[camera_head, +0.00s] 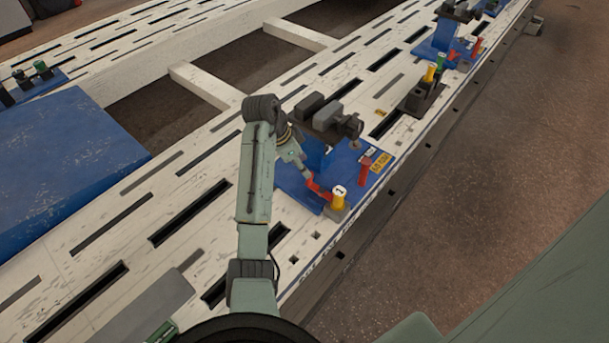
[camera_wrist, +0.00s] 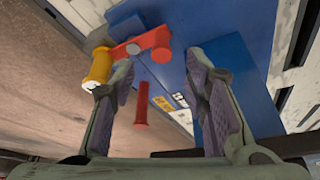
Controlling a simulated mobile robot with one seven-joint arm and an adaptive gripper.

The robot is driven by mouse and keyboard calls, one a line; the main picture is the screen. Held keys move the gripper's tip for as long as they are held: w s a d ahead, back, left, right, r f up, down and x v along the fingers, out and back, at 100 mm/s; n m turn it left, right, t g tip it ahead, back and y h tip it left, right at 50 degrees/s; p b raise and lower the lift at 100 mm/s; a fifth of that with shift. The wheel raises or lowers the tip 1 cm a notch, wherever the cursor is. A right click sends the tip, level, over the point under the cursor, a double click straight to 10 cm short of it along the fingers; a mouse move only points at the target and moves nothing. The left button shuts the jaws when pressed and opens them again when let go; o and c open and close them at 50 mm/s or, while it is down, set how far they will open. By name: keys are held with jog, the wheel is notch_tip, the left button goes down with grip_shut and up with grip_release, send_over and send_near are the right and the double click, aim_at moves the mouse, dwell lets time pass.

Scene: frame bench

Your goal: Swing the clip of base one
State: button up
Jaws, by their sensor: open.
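Base one is a blue plate (camera_head: 377,172) on the slotted bench, and it also shows in the wrist view (camera_wrist: 232,52). A yellow cylinder marked 1 (camera_head: 338,196) stands at its near corner; it is at the left in the wrist view (camera_wrist: 98,68). The red clip (camera_head: 320,190) is a short arm beside the yellow cylinder; in the wrist view (camera_wrist: 142,45) it lies beyond my fingertips. A separate red post (camera_head: 365,171) stands to the right. My gripper (camera_wrist: 158,72) is open with nothing between its fingers. In the head view my arm partly hides the base.
Dark grey blocks (camera_head: 327,116) lie behind base one. A dark fixture (camera_head: 420,98) and another blue base (camera_head: 434,48) stand farther along the bench (camera_head: 190,140). A large blue plate (camera_head: 60,165) is at left. The bench's front edge runs close to base one.

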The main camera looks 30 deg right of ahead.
aim_at(319, 187)
jog(key=x, duration=0.7)
jog(key=shift+d+f, duration=0.1)
jog(key=shift+f, duration=0.15)
jog(key=shift+c, duration=0.2)
grip_shut()
